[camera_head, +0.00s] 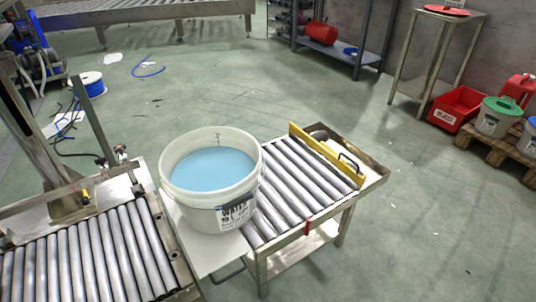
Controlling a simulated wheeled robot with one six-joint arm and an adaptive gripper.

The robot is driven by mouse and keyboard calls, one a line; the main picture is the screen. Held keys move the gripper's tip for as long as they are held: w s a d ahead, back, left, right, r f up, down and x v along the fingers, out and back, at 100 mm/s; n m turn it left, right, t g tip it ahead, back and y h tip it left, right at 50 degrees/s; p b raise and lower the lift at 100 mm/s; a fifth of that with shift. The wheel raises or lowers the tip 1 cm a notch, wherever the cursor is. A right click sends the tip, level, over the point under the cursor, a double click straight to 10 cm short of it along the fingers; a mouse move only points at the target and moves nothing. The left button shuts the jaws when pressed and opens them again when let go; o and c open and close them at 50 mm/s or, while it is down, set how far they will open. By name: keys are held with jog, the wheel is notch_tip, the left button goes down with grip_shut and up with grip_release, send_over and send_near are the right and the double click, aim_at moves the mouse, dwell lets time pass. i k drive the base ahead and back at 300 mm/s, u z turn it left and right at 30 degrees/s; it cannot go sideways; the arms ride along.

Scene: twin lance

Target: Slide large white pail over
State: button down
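The large white pail (181,195) stands upright in the middle of the view, filled with blue liquid and with a label reading "WATER" on its front. It rests on a pale flat plate (205,255) between two roller beds, and its right side overlaps the near rollers of the right-hand bed. My gripper does not show in this view.
The right roller table (290,190) has free rollers, with a yellow bar (325,155) along its far right end. The left roller bed (85,260) is empty. A red crate (457,107) and a shelf (340,55) stand farther back. The green floor between is mostly clear.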

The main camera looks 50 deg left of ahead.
aim_at(210, 166)
jog(key=u, duration=0.45)
jog(key=i, duration=0.9)
jog(key=u, duration=1.4)
jog(key=i, duration=0.45)
jog(key=u, duration=0.35)
